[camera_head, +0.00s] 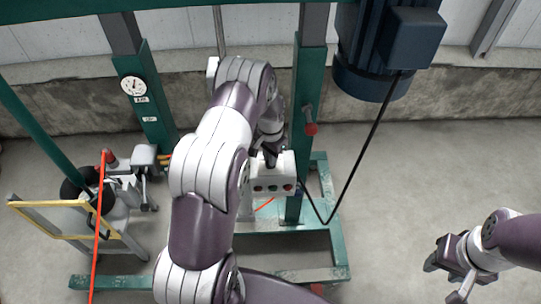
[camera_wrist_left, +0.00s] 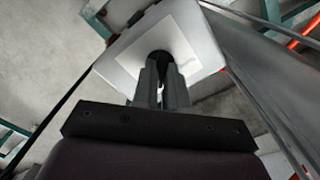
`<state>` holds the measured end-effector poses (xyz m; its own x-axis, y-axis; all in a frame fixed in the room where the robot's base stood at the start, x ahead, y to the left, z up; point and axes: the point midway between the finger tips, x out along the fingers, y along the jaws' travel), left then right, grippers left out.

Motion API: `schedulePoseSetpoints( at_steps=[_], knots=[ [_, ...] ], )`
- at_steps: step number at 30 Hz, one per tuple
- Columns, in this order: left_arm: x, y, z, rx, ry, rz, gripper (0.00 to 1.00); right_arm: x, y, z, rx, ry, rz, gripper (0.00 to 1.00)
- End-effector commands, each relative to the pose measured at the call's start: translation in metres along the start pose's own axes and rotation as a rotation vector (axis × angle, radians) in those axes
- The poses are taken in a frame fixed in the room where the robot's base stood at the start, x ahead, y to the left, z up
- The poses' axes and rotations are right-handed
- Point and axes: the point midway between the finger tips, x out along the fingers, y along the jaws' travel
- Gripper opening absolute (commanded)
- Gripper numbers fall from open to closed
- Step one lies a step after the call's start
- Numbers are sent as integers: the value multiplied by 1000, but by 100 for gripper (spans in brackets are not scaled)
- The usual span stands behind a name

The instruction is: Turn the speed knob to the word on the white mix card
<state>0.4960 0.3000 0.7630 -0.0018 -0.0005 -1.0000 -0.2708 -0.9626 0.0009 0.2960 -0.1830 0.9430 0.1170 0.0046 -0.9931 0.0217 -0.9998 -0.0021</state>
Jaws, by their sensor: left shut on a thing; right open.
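A pale control box (camera_head: 273,172) with a row of coloured buttons on its front is at the middle of the green frame, partly hidden by my left arm. My left gripper (camera_head: 270,157) is at the top of this box. In the left wrist view its fingers (camera_wrist_left: 161,88) are shut on a dark round knob (camera_wrist_left: 160,57) on the box's white-panelled face (camera_wrist_left: 184,35). The knob's pointer and any words around it are hidden or too small to read. I cannot make out the mix card's word. My right gripper (camera_head: 444,280) is open and empty above the floor at the right.
Green posts (camera_head: 311,70) stand around the box; the left one carries a round gauge (camera_head: 133,85). A dark blue motor (camera_head: 372,50) hangs at upper right with a black cable (camera_head: 366,146). A red hose (camera_head: 98,215) runs at the left. The floor at right is clear.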

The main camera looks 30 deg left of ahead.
Motion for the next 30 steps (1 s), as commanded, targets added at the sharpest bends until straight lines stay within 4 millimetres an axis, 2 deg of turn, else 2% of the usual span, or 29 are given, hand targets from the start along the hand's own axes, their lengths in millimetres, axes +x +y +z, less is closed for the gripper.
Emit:
schedulePoseSetpoints(
  at_steps=[20, 21, 23, 24, 30],
  knots=[
    [-2, -1, -1, 66, 4, -3, 0, -1, 0, 0, 0, 0, 0, 43],
    [-2, -1, -1, 66, 4, -3, 16, -1, 0, 0, 0, 0, 0, 43],
    [-2, -1, -1, 65, 4, -3, 35, -1, 0, 0, 0, 0, 0, 43],
    [-2, -1, -1, 65, 4, -3, 38, -1, 0, 0, 0, 0, 0, 43],
    [-1, 0, -1, 64, 2, -1, 38, -1, 0, 0, 0, 0, 0, 43]
  ],
)
